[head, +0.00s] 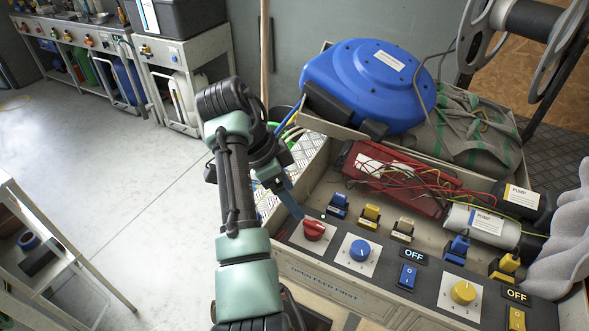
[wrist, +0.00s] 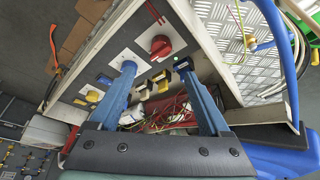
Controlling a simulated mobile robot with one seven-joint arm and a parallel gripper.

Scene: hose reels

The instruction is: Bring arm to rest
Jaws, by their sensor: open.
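My arm reaches up the middle of the head view and bends over toward the control panel. My gripper (head: 292,202) is at the panel's left end, one blue finger showing close to a red knob (head: 314,230). In the wrist view my gripper (wrist: 155,68) is open, its two blue fingers wide apart with nothing between them. The red knob (wrist: 160,46) shows just beyond the fingertips there. I cannot tell how large the gap to it is. The other finger is hidden in the head view.
Blue knob (head: 360,251), yellow knob (head: 463,292) and several small levers line the panel. A blue hose reel (head: 370,85) stands behind, beside a red wired box (head: 400,178). A shelf (head: 60,245) stands at left; the floor (head: 130,190) between is mostly clear.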

